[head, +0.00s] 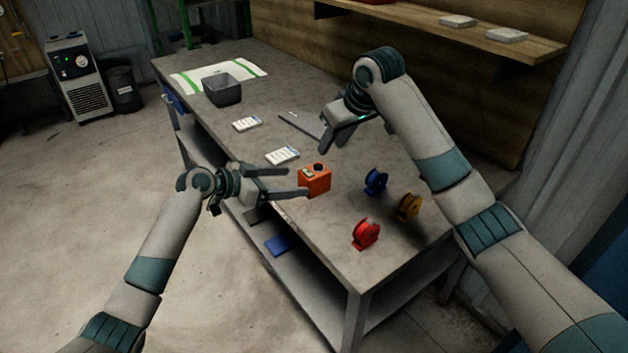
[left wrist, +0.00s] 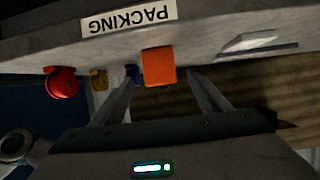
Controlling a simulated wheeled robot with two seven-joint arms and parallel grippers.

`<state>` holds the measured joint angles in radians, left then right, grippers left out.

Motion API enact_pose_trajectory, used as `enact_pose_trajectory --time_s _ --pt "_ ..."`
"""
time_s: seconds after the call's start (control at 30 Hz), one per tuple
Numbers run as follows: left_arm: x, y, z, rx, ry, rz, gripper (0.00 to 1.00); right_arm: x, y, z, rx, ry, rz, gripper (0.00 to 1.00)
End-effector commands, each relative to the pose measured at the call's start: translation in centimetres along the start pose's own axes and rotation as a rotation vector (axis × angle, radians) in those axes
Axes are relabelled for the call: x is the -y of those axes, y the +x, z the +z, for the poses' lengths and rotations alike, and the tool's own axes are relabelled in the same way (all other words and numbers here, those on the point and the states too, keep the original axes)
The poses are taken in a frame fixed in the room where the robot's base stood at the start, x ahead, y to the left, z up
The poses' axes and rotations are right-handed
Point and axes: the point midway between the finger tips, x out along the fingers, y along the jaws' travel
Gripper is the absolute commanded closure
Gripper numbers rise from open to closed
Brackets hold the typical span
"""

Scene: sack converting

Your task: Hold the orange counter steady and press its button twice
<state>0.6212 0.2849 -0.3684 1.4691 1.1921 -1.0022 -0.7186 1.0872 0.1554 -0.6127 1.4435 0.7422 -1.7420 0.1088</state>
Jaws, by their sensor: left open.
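The orange counter (head: 316,183) is a small box with a dark round button on top, upright near the front edge of the workbench. My left gripper (head: 296,182) is open, with its fingers level and pointing at the counter. In the left wrist view the counter (left wrist: 159,66) shows ahead, between the spread fingertips (left wrist: 162,84); I cannot tell whether either finger touches it. My right gripper (head: 328,142) is above the bench, behind and slightly right of the counter, pointing down and apart from it. Its jaw opening is not clear.
Blue (head: 376,181), yellow (head: 408,207) and red (head: 365,234) spools stand right of the counter. White cards (head: 282,156) lie behind it on the bench (head: 330,240). A grey bin (head: 222,90) is at the far end. A PACKING label (left wrist: 129,20) is on the bench front.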

Motion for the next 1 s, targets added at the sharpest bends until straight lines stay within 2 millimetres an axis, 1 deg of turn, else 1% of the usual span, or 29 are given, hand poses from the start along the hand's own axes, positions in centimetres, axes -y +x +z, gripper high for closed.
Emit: enact_pose_trajectory --time_s 0.03,0.3,0.5,0.7,1.0 --pt "-0.1 1.0 -0.1 -0.002 -0.001 0.002 0.31 0.0 0.0 0.0 0.0 0.0 0.0 0.69" --pt "0.0 5.3 -0.1 -0.001 -0.001 0.0 0.31 0.0 0.0 0.0 0.0 0.0 0.0 0.69" --pt "0.0 7.8 -0.1 -0.002 -0.001 0.0 0.31 0.0 0.0 0.0 0.0 0.0 0.0 0.69" --pt "0.0 9.0 -0.1 0.0 0.001 0.0 0.31 0.0 0.0 0.0 0.0 0.0 0.0 0.69" --pt "0.0 9.1 -0.1 -0.001 0.001 0.0 0.31 0.0 0.0 0.0 0.0 0.0 0.0 0.69"
